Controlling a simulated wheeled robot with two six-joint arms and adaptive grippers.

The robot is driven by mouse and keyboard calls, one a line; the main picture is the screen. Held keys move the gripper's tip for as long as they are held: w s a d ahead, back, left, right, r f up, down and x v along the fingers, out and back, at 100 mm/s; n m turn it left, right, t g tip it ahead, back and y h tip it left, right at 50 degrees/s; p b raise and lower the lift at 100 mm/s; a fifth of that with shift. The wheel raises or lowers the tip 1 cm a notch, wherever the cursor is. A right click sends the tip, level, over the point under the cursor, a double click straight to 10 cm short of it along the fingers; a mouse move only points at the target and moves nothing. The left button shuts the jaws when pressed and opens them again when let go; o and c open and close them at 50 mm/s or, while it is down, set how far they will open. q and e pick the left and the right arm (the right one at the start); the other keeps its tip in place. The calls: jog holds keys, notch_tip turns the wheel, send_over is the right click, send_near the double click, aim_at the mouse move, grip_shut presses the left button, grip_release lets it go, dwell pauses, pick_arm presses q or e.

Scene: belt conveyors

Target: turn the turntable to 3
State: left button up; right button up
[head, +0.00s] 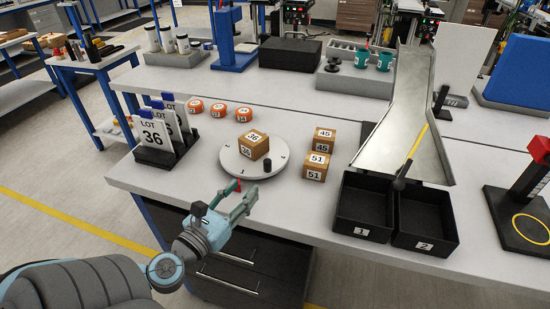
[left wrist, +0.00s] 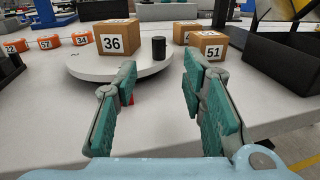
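The round white turntable (head: 232,170) sits near the front edge of the bench; it also shows in the left wrist view (left wrist: 100,70). A cardboard box marked 36 (head: 254,145) and an upright black knob (head: 267,165) stand on it. A mark like a 1 shows near its right rim; the other marks are too small to read. A red pointer (head: 238,185) is at its front edge. My left gripper (head: 240,190) is open and empty, in front of the turntable and apart from the knob. In the left wrist view the knob (left wrist: 158,48) appears between the fingers, beyond them. My right gripper is not in view.
Boxes marked 45 (head: 324,137) and 51 (head: 316,167) stand to the right. LOT cards (head: 154,135) stand left. Several orange pieces (head: 218,110) lie behind. Black bins 1 (head: 362,231) and 2 (head: 425,243) and a metal chute (head: 401,115) are farther right.

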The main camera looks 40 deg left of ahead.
aim_at(265, 163)
pick_arm(q)
jog(key=w, duration=0.2)
jog(key=w+a, duration=0.1)
jog(key=w, duration=0.2)
jog(key=w+r, duration=0.1)
jog(key=w, duration=0.1)
jog(key=shift+w+a, duration=0.15)
jog(key=w, duration=0.3)
jog(key=w+p, duration=0.1)
jog(key=w, duration=0.1)
jog(key=shift+a+f, duration=0.15)
jog(key=shift+f, duration=0.15)
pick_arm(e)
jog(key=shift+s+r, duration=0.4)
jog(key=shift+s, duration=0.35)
pick_arm(q)
jog(key=shift+s, duration=0.15)
jog(key=shift+c, duration=0.6)
grip_shut()
